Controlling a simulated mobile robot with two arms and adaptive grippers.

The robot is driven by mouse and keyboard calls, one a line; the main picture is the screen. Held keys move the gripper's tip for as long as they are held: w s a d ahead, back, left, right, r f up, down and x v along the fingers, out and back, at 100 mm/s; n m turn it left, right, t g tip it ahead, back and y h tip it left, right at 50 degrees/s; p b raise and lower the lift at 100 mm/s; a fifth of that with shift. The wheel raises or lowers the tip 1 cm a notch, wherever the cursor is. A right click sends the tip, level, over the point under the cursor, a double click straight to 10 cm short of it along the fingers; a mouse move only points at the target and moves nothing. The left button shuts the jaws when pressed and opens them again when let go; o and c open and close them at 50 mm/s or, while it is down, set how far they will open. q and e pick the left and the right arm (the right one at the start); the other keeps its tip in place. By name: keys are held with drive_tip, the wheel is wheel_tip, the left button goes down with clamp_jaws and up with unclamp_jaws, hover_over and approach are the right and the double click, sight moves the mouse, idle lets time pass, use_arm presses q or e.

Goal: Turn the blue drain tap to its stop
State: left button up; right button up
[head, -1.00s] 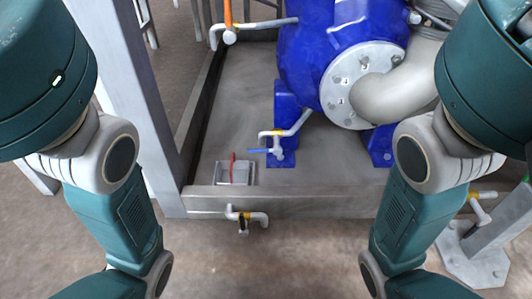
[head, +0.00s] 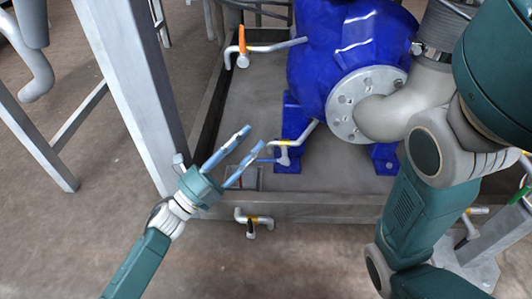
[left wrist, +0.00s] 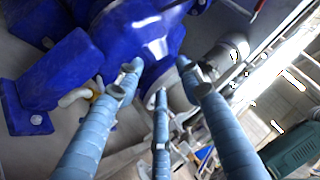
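The drain tap is a whitish bent pipe with a yellow band (head: 283,143) at the foot of the blue pump. Its blue lever (head: 266,160) points left, low over the grey tray. My left gripper (head: 255,137) has its long light-blue fingers spread and empty. In the head view the fingertips appear just up and left of the lever; I cannot tell the gap in depth. In the left wrist view the fingers are apart, and the whitish pipe (left wrist: 72,97) with its yellow band shows beside the left finger. The lever is not clear there. My right gripper is out of view.
The blue pump (head: 310,50) stands behind the tap. A tap with an orange lever (head: 242,40) is at the back left, and one with a black lever (head: 251,230) is on the tray's front edge. A grey post (head: 130,80) stands left of my left gripper.

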use_arm(q)
drive_tip(key=m+g+y, duration=0.1)
drive_tip(key=g+y, duration=0.1)
approach(266, 161)
drive_tip(key=b+x, duration=0.1)
drive_tip(key=x, duration=0.2)
drive_tip(key=b+x, duration=0.2)
drive_tip(key=x, duration=0.1)
drive_tip(key=f+b+x, duration=0.1)
drive_tip(key=x, duration=0.3)
drive_tip(key=shift+w, duration=0.35)
clamp_jaws()
